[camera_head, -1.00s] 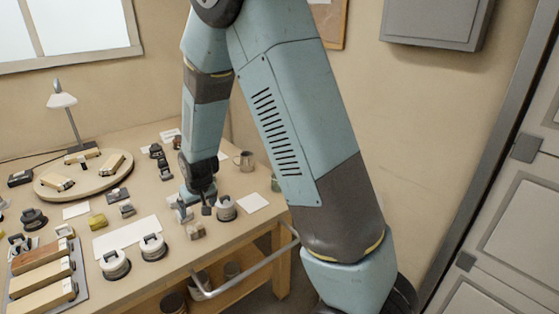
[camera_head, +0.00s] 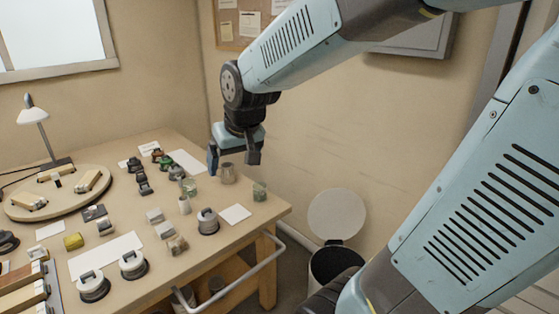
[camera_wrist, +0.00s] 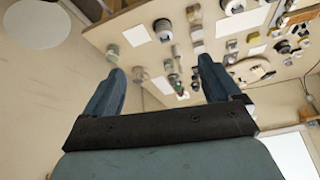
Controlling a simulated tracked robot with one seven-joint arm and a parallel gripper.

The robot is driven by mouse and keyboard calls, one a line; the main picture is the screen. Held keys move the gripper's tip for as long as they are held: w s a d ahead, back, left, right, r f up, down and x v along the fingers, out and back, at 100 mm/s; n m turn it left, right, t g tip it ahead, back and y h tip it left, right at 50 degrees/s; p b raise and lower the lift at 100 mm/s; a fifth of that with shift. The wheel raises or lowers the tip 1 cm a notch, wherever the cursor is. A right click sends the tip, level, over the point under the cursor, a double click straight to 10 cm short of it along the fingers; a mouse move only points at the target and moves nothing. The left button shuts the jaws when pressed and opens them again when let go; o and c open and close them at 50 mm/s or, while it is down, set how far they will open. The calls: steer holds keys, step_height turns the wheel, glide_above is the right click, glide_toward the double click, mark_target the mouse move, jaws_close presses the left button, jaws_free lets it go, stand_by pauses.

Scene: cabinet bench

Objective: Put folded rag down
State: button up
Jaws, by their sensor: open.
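My gripper (camera_head: 232,161) is raised above the back right part of the bench (camera_head: 232,242), with its fingers apart. In the wrist view, my gripper (camera_wrist: 162,67) is wide open with nothing between its fingers. A small pale grey block-like piece (camera_head: 154,216) and another beside it (camera_head: 165,230) lie on the bench, left of a grey-and-white round item (camera_head: 208,221). A beige lumpy piece (camera_head: 178,245) lies just in front of them. I cannot tell for certain which of these is the folded rag. All of them are apart from my gripper.
A brownish mug (camera_head: 228,173) and a greenish jar (camera_head: 260,191) stand near the bench's right edge. A white card (camera_head: 236,214) lies flat there. A round wooden board (camera_head: 60,207) and a lamp (camera_head: 33,112) are at the left. An open bin (camera_head: 337,262) stands beyond the bench.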

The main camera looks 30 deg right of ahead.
steer(key=s+d+r, duration=0.2)
steer(key=s, duration=0.4)
steer(key=s+d+r+m+h, duration=0.1)
steer(key=s+d+r, duration=0.1)
steer(key=s, duration=0.4)
steer(key=shift+s+d+r, duration=0.3)
steer(key=shift+d, duration=0.3)
steer(key=shift+s, duration=0.1)
